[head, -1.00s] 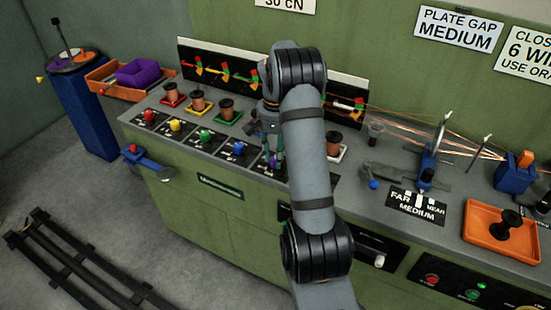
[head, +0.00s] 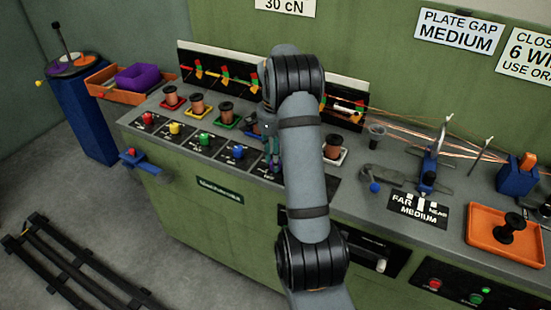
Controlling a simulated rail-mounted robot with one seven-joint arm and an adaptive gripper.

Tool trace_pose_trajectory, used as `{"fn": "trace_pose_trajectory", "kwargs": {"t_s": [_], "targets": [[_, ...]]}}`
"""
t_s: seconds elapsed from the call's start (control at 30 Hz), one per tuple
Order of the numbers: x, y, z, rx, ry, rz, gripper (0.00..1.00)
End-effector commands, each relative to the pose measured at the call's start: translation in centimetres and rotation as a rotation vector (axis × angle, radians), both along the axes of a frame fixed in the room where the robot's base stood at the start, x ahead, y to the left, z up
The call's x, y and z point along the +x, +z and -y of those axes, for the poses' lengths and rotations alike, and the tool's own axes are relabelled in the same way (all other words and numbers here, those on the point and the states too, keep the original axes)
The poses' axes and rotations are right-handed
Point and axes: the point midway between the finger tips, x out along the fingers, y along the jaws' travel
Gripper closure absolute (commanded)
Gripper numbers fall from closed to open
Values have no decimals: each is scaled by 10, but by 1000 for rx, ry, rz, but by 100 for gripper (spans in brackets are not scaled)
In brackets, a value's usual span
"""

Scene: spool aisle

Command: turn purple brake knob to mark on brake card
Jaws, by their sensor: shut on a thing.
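My gripper (head: 274,160) points down at the row of brake knobs on the green bench, just left of my forearm. It is shut on the purple brake knob, which the fingers and forearm almost wholly hide. The knob's pointer and dial marks cannot be read. A white card (head: 285,6) reading "30 CN" hangs on the wall at the top, cut by the frame edge. Red (head: 148,118), yellow (head: 174,128), green (head: 204,138) and blue (head: 238,152) knobs stand on black dial plates to the left.
Copper spools (head: 197,104) stand behind the knobs, before a panel of coloured gauges (head: 219,72). Wires (head: 405,133) run right to a blue-handled device (head: 431,165). An orange tray (head: 507,237) lies at the right. My forearm covers the bench middle.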

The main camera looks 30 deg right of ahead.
Motion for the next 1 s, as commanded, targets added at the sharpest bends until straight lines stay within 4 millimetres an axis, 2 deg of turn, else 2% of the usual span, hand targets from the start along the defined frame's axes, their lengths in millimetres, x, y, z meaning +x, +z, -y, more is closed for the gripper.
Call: {"fn": "trace_pose_trajectory", "kwargs": {"t_s": [0.1, 0.13, 0.43, 0.77, 0.87, 1.0], "targets": [[1, 1, 0, -1, 1, 3, 99], [1, 1, 0, -1, 2, 3, 71], [0, 0, 0, 0, 2, 1, 54], [1, 4, 0, 0, 2, 1, 54], [1, 15, 1, -2, 2, 3, 54], [2, 42, 1, -3, 2, 7, 54]]}}
